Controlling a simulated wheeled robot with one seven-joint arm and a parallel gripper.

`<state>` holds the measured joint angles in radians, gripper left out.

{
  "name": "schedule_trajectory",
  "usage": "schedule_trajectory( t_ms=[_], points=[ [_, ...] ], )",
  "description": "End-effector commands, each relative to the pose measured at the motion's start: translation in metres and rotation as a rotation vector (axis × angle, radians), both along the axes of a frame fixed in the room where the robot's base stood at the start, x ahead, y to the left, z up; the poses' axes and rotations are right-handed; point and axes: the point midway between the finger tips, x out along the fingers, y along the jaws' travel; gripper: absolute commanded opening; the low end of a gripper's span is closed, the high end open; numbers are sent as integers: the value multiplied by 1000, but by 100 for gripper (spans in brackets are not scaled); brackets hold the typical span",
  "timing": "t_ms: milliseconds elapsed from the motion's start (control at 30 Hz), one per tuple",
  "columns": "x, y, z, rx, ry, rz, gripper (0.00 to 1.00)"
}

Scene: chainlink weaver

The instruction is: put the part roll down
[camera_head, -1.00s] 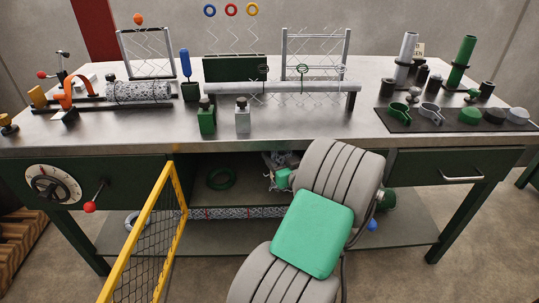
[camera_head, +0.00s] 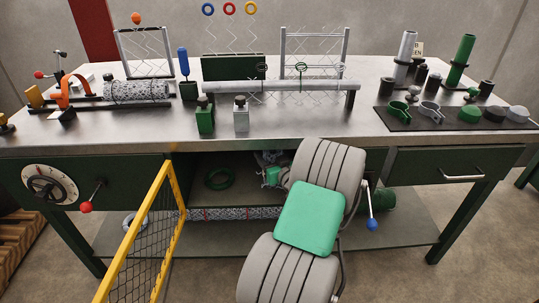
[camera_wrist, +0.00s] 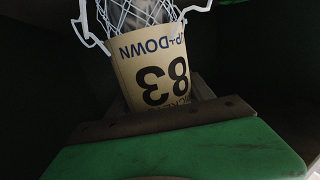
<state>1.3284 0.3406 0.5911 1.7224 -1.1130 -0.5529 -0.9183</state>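The part roll shows in the wrist view as white wire mesh around a beige label band (camera_wrist: 150,68) printed "UP+DOWN" and "83", upside down. My gripper (camera_wrist: 165,118), green with a brown jaw edge, sits against the label. The jaw hides the roll's near end, and the other finger is not seen. In the head view my gripper (camera_head: 273,176) is under the worktop, in the open bay above the lower shelf. A bit of the mesh roll (camera_head: 268,157) shows at its upper side; my arm hides much of it. The gripper appears shut on the roll.
The workbench top (camera_head: 280,125) is close above my gripper. A long mesh roll (camera_head: 235,213) lies lower down. A yellow-framed mesh panel (camera_head: 150,225) stands front left. A blue-knobbed lever (camera_head: 371,224) hangs right of my arm.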

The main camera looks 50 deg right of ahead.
Motion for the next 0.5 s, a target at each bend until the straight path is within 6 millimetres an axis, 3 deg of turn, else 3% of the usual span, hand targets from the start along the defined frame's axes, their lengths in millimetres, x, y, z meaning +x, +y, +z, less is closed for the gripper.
schedule_trajectory(
  t_ms=[200, 500],
  points=[
    [0, 0, 1, 0, 0, 1, 79],
    [0, 0, 5, 0, 0, 1, 79]
  ],
)
